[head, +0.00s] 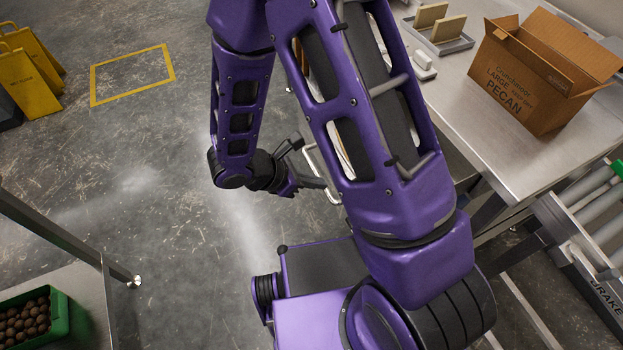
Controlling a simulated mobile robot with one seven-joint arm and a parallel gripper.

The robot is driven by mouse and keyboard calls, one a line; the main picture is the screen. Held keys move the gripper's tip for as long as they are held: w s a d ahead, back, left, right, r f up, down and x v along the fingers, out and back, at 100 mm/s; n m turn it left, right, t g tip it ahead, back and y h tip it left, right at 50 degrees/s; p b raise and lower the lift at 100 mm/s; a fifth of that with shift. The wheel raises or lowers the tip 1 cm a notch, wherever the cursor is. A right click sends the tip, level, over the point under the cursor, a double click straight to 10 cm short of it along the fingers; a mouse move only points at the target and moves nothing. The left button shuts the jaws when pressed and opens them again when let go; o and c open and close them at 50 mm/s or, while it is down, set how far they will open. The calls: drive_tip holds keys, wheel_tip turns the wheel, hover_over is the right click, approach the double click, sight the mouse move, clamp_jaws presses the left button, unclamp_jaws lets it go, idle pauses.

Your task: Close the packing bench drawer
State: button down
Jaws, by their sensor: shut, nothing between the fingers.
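My gripper (318,184) is shut and empty, low beside the packing bench (456,113) and partly hidden by my arm. It points right, at a pale upright edge (333,192) that may be the drawer or its handle. The gripper is close to this edge; I cannot tell whether they touch. My purple arm covers most of the bench's near side, so how far the drawer stands open is hidden.
On the bench stand an open cardboard box (535,85) and a grey tray (455,43) with upright tan pieces. A roller conveyor (590,235) is at right. A green crate of brown balls (62,318) sits lower left. Yellow floor signs (28,80) stand upper left. The middle floor is clear.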

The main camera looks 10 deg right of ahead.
drive_tip(key=x, duration=0.5)
drive_tip(key=shift+d+f+b, duration=0.1)
drive_tip(key=shift+d+b, duration=0.1)
drive_tip(key=shift+b, duration=0.15)
drive_tip(key=shift+w, duration=0.15)
